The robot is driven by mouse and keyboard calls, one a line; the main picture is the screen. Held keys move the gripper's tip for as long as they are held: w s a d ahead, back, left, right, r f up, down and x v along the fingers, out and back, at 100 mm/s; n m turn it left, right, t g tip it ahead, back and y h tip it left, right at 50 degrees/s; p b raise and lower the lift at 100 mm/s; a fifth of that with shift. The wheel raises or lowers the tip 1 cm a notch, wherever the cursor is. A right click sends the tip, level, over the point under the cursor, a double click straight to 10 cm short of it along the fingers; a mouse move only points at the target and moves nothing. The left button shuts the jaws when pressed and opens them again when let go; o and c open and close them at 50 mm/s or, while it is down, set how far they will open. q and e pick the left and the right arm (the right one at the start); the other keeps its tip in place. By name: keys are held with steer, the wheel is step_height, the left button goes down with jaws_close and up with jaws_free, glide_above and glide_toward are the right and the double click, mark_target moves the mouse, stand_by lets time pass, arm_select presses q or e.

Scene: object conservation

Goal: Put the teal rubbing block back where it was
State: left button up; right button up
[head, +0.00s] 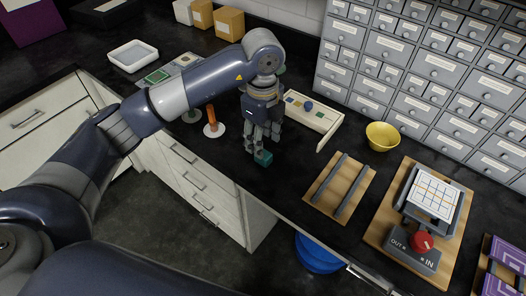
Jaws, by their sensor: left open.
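The teal rubbing block (263,158) is on the dark counter near its front edge. My left gripper (259,147) points down right over it, fingers open. The fingertips hide part of the block, and I cannot tell whether they touch it. A shallow cream tray (326,126) stands just behind and to the right of the gripper. It holds small coloured pieces, among them a blue one (308,105). My arm and gripper hide the tray's left part. My right gripper is not in view.
An orange-handled tool (211,117) stands upright on a white round base left of the gripper. A wooden board with two dark rails (340,184), a yellow bowl (382,136) and a board with a red-knobbed device (422,242) are to the right. Drawer cabinets (430,65) close off the back.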

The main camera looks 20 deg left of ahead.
arm_select(q)
step_height(320, 180, up, 6)
steer(key=shift+f+b, duration=0.1)
steer(key=shift+b, duration=0.25)
stand_by(1.3)
